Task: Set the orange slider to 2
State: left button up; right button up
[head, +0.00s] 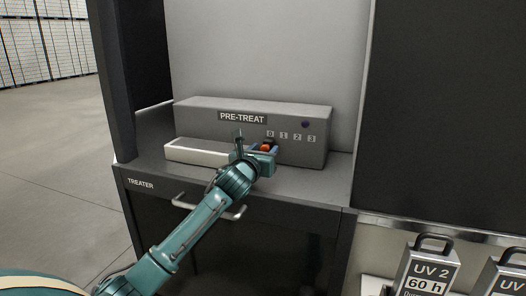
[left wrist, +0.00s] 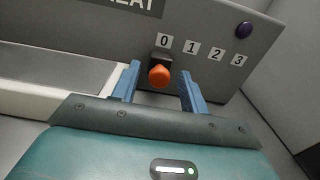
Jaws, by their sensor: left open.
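The orange slider (left wrist: 159,75) is a round orange knob on a dark mount on the front of the grey PRE-TREAT box (head: 190,122). It sits below the label 0 (left wrist: 164,41), left of the labels 1, 2 and 3. In the head view the slider (head: 266,147) is partly covered by my left gripper (head: 254,147). In the left wrist view my left gripper (left wrist: 158,88) is open, with one blue finger on each side of the knob. I cannot tell whether a finger touches it. My right gripper is out of view.
A dark purple button (left wrist: 243,30) is above the label 3. A pale block (head: 195,152) lies left of my gripper on the TREATER counter (head: 335,185). A drawer handle (head: 236,214) is below. A UV 2 canister (head: 425,268) stands at the lower right.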

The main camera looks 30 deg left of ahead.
pick_arm(q)
grip_shut()
dwell(0.3)
jog(key=d, duration=0.1)
jog(key=d+p, duration=0.1)
jog(key=shift+w+d+r, duration=0.15)
jog(key=shift+w+d, duration=0.15)
jog(key=shift+d, duration=0.1)
jog(key=d, duration=0.2)
jog(key=w+d+p, duration=0.1)
jog(key=d, duration=0.1)
jog(key=shift+d+p, duration=0.3)
jog(key=shift+w+d+f, duration=0.1)
jog(key=shift+d+f, duration=0.1)
jog(key=shift+d, duration=0.05)
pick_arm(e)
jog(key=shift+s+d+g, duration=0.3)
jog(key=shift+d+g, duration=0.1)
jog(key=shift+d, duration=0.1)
